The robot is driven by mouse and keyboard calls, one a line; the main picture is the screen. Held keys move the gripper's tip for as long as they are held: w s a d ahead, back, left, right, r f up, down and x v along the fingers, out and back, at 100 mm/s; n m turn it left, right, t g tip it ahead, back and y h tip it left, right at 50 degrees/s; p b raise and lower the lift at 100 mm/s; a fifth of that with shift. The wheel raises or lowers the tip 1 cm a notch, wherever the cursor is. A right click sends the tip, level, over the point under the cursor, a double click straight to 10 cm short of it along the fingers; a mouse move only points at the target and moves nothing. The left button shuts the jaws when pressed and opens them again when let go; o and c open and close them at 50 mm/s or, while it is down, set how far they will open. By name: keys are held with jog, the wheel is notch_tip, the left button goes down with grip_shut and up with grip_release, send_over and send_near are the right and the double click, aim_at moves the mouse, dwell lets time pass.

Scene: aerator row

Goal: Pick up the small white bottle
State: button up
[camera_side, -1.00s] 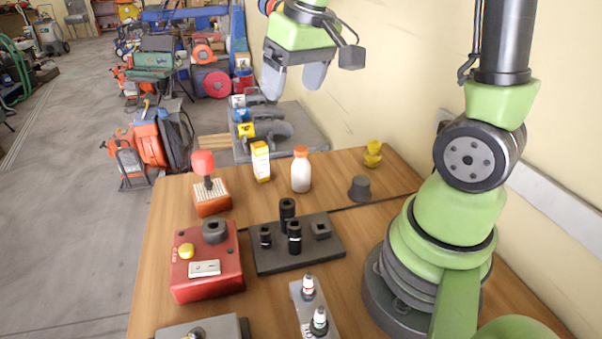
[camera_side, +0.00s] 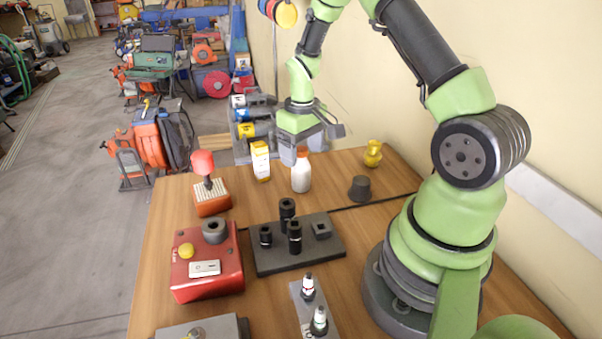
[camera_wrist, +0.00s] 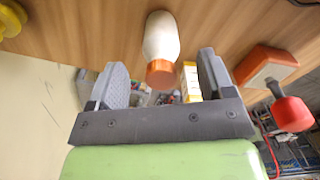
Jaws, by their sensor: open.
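The small white bottle (camera_side: 301,178) with an orange cap stands upright on the wooden table in the side view. My gripper (camera_side: 303,157) is open and empty, level with the bottle's upper part, and partly overlaps its cap in that view. In the wrist view the white bottle (camera_wrist: 161,38) shows ahead of the two grey fingers, between them, with its orange cap towards me. The gap between the fingers (camera_wrist: 165,78) is wider than the bottle. I see no contact between the fingers and the bottle.
A yellow-and-white carton (camera_side: 260,161) stands just left of the bottle. A yellow object (camera_side: 373,154) and a dark grey cup-like piece (camera_side: 359,189) are to the right. A red-topped orange block (camera_side: 212,198) and a grey block with black cylinders (camera_side: 270,262) stand nearer.

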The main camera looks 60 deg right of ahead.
aim_at(301, 162)
notch_tip(301, 162, down, 4)
jog(key=shift+w+r, duration=0.1)
jog(key=shift+r, duration=0.05)
jog(key=c, duration=1)
